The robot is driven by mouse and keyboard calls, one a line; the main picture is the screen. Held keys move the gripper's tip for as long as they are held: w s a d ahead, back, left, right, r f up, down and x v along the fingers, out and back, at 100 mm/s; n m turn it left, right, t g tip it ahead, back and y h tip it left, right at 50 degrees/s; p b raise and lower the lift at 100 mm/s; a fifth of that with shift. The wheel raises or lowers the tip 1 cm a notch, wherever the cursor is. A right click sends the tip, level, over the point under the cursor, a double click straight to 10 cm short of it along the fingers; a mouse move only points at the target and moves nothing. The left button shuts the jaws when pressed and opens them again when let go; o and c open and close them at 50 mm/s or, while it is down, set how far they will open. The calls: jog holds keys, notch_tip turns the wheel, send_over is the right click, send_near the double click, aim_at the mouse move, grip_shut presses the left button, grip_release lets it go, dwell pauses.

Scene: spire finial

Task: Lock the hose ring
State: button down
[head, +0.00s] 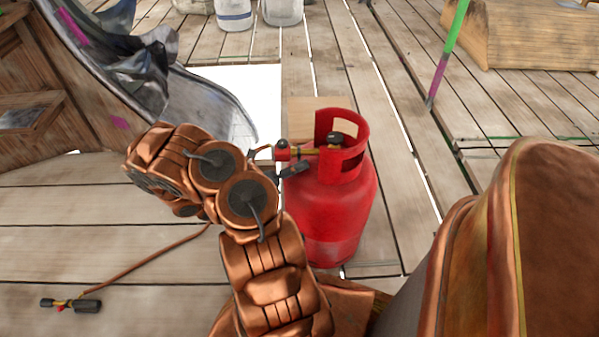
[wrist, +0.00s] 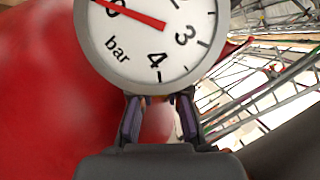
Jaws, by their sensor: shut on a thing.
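In the head view my arm covers part of the hose side. A brown hose (head: 150,262) runs left to a dark-handled torch (head: 72,304).
A grey crumpled metal sheet (head: 200,95) and wooden structure stand at the left. A green and purple pole (head: 447,55) and a large wooden block (head: 530,38) are at the back right. Planks right of the cylinder are clear, with gaps between them.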

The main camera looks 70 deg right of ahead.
jog(key=shift+w+d+f+m+g+b, duration=0.15)
jog(key=shift+m+g+b, duration=0.2)
jog(key=shift+m, duration=0.2)
jog(key=shift+s+d+f+m+g+b, duration=0.1)
jog(key=shift+m+g+b, duration=0.2)
jog(key=shift+m, duration=0.25)
jog(key=c, duration=1.1)
grip_release()
jog(key=shift+r, duration=0.1)
